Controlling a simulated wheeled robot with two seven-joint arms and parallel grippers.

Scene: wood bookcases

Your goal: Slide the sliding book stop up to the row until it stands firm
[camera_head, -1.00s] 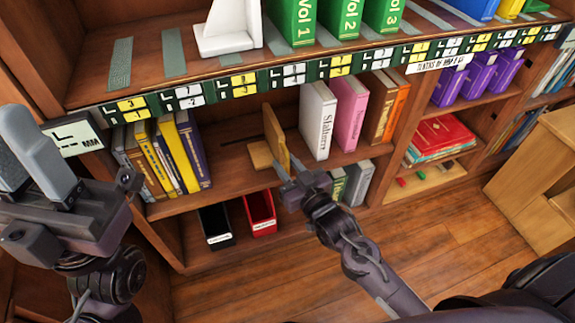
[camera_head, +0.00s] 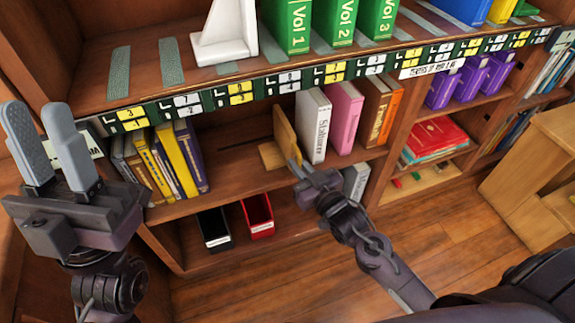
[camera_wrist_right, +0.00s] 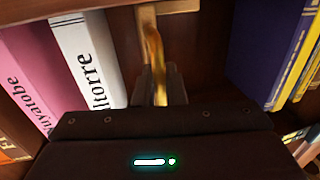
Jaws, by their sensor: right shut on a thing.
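The sliding book stop (camera_head: 284,132) is a light wooden upright plate on a wooden foot, standing on the middle shelf. My right gripper (camera_head: 298,170) is shut on its front edge; the wrist view shows the stop (camera_wrist_right: 154,45) between the two fingers (camera_wrist_right: 160,85). The row starts with a white book (camera_head: 313,125), then a pink book (camera_head: 344,118), a brown book (camera_head: 369,110) and an orange book (camera_head: 391,112). The stop is just left of the white book, with a narrow gap showing in the wrist view. My left gripper (camera_head: 45,130) is open and empty, at the far left.
Yellow and dark books (camera_head: 165,160) stand left on the same shelf, with bare shelf between them and the stop. Below are a black bin (camera_head: 214,230) and a red bin (camera_head: 258,214). A white bookend (camera_head: 225,38) and green volumes (camera_head: 288,25) stand above.

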